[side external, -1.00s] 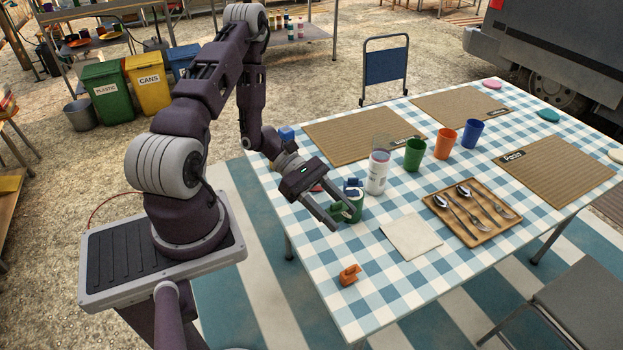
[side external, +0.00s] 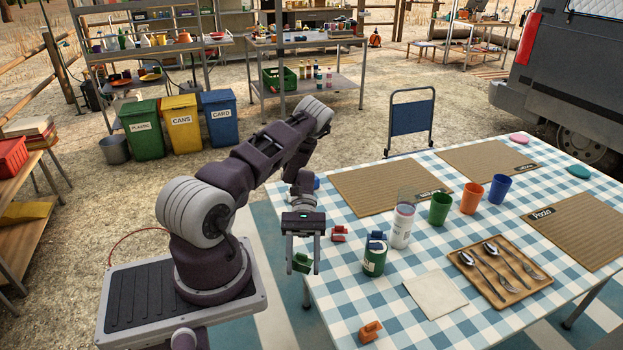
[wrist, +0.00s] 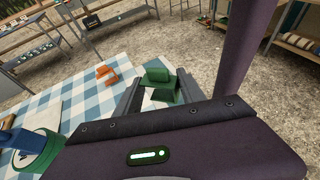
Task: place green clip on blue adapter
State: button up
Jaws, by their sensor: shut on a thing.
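My gripper (side external: 302,266) is shut on the green clip (side external: 302,260), held by the table's left edge. In the wrist view the green clip (wrist: 160,84) sits between the fingers (wrist: 161,90). A blue piece (side external: 376,238) rests at the top of a green can (side external: 374,262) on the table, to the right of my gripper. That blue piece also shows at the left edge of the wrist view (wrist: 10,138). Another blue block (side external: 316,183) is partly hidden behind my wrist. I cannot tell which blue piece is the adapter.
A red clip (side external: 339,234) and an orange clip (side external: 370,331) lie on the checked tablecloth. A white bottle (side external: 401,228), a green cup (side external: 439,209), a napkin (side external: 435,296) and a cutlery tray (side external: 500,301) stand further right.

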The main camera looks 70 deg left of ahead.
jog(key=s+a+f+m+g+y, duration=0.1)
jog(key=a+m+g+y, duration=0.3)
jog(key=a+m+y, duration=0.7)
jog(key=s+a+m+g+y, duration=0.2)
jog(key=a+m+g+y, duration=0.35)
jog(key=a, duration=1.05)
jog(key=w+a+r+m+t+y, duration=0.65)
jog(key=a+m+t+y, duration=0.2)
jog(key=a+m, duration=0.2)
jog(key=w+a+r+m+t, duration=0.25)
jog(key=w+m+t, duration=0.2)
jog(key=w, duration=0.25)
jog(key=w+a+r+m+t, duration=0.1)
jog(key=w+r+m+t, duration=0.3)
jog(key=w+t, duration=0.2)
jog(key=shift+m+t, duration=0.25)
jog(key=shift+m, duration=0.1)
jog(key=f, duration=0.9)
jog(key=w+f, duration=0.1)
jog(key=f, duration=0.3)
jog(key=shift+d+f, duration=0.3)
jog(key=shift+f, duration=0.45)
jog(key=o, duration=1.3)
